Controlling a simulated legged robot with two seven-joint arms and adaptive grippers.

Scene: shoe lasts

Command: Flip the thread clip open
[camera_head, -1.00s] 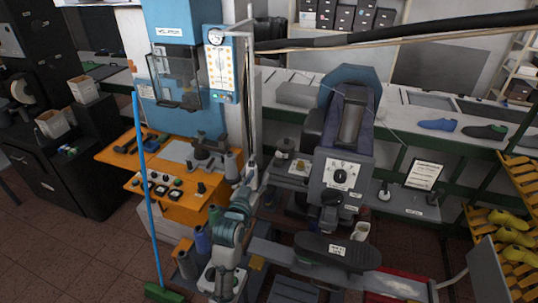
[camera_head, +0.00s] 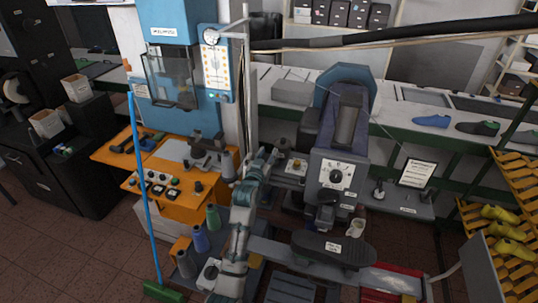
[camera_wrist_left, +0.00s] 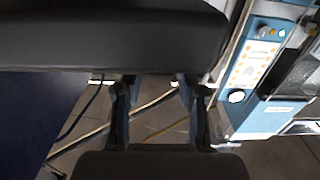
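I cannot make out the thread clip in either view. A thin pale thread (camera_head: 397,135) runs beside the grey and blue machine (camera_head: 337,145). My left arm rises from the bottom of the head view. My left gripper (camera_head: 267,157) is at its upper end, left of that machine, small and hard to make out. In the left wrist view my left gripper (camera_wrist_left: 156,98) shows two fingers spread apart, with floor visible between them and nothing held. A large dark shape fills the top of that view. My right gripper is in neither view.
An orange bench (camera_head: 148,195) with tools and knobs stands left, under a blue machine (camera_head: 178,75). A blue broom handle (camera_head: 143,185) leans before it. Spools (camera_head: 200,238) stand beside my arm. A dark padded piece (camera_head: 333,248) juts out front right. Yellow racks (camera_head: 513,190) stand far right.

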